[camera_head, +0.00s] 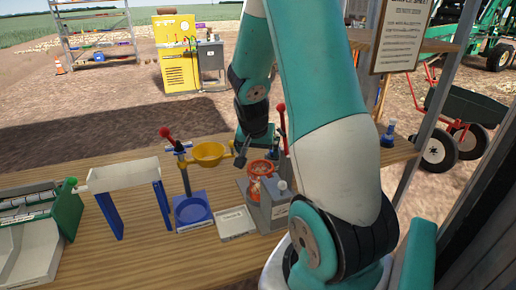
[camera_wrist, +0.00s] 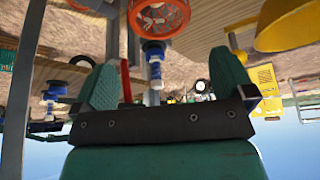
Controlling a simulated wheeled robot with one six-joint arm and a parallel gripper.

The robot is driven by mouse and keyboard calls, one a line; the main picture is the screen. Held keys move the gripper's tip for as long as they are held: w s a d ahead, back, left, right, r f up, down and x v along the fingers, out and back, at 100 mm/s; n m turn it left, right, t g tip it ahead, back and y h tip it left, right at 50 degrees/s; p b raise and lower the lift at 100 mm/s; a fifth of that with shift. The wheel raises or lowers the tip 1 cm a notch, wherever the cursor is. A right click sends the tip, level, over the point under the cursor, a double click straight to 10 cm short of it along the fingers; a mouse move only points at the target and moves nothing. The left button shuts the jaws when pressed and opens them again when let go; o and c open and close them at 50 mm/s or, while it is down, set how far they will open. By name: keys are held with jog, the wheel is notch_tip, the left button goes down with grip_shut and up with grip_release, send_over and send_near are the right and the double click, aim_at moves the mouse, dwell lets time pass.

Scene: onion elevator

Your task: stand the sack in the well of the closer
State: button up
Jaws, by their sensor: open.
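The orange mesh sack (camera_head: 256,186), with a round orange rim at its top, stands upright at the grey closer (camera_head: 281,211). Its lower part appears to be inside the closer's well, but I cannot tell whether it rests on the bottom. The closer has a red-knobbed lever (camera_head: 281,108) behind the sack. My gripper (camera_head: 257,152) is just behind and above the sack's rim, partly hidden by my arm. In the wrist view, my gripper (camera_wrist: 149,88) has its green fingers apart with no sack between them, and the orange mesh (camera_wrist: 158,16) shows beyond them.
Left of the closer are a flat pale tray (camera_head: 236,223) and a stand with a yellow bowl (camera_head: 209,153) above a blue ring base (camera_head: 192,211). A white chute (camera_head: 124,175) on blue legs stands farther left. Free wooden bench top (camera_head: 170,262) lies in front.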

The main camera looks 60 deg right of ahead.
jog(key=w+a+r+n+t+y, duration=0.1)
jog(key=a+r+n+y, duration=0.3)
jog(key=a, duration=0.8)
jog(key=a+r+n+y, duration=0.1)
jog(key=a+r+n, duration=0.35)
jog(key=a, duration=0.65)
jog(key=s+a+r+n+g+y, duration=0.1)
jog(key=s+a+r+n, duration=0.1)
jog(key=s+a+n, duration=0.4)
jog(key=s+a+r+n+g+y, duration=0.2)
jog(key=s+a+r+n, duration=0.1)
jog(key=s+a+n, duration=0.3)
jog(key=s+a, duration=0.2)
jog(key=a, duration=0.2)
jog(key=shift+s+a+r+y, duration=0.15)
jog(key=shift+a+r+y, duration=0.05)
jog(key=shift+y, duration=0.1)
